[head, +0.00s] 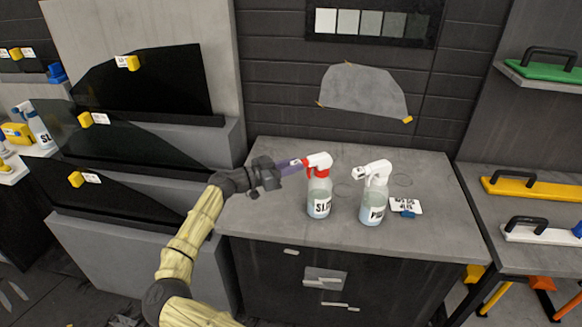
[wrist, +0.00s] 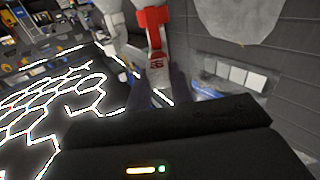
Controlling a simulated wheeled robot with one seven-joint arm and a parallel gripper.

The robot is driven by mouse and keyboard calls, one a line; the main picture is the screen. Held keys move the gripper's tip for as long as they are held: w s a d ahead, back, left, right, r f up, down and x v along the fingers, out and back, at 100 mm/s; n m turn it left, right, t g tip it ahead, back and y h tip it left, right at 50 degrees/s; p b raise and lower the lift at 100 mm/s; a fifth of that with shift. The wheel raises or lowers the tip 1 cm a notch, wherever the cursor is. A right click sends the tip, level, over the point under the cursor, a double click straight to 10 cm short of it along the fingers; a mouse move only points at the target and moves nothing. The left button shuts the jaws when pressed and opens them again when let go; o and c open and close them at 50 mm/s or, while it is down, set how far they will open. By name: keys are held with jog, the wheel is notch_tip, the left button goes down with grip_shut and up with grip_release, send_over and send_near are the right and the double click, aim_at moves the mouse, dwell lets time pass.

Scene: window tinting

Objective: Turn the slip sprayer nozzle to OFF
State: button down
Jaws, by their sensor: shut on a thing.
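The slip sprayer (head: 319,197) is a clear bottle with a white and red trigger head and a label that starts with "SL". It stands upright on the grey cabinet top (head: 270,215). My gripper (head: 296,165) reaches in from the left and is shut on the nozzle at the front of its head. In the wrist view the nozzle (wrist: 157,62), with a small dark mark on its pale face, sits between my gripper's fingers (wrist: 160,90). The red trigger part (wrist: 153,18) shows above it. I cannot read which setting the nozzle is at.
A second spray bottle (head: 373,198) with an all-white head stands close to the right of the slip sprayer. A white card (head: 405,205) with a blue item lies beside it. Dark tinted panels (head: 150,82) stand at the left. The cabinet's right part is clear.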

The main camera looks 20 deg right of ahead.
jog(key=shift+f, duration=0.1)
jog(key=shift+f+n+p, duration=0.15)
jog(key=shift+n+p, duration=1.3)
jog(key=shift+n, duration=4.45)
jog(key=shift+f+n+p, duration=0.15)
jog(key=shift+n+p, duration=1.3)
jog(key=shift+n, duration=4.45)
jog(key=shift+f+n+p, duration=0.15)
jog(key=shift+n+p, duration=1.3)
jog(key=shift+n, duration=4.45)
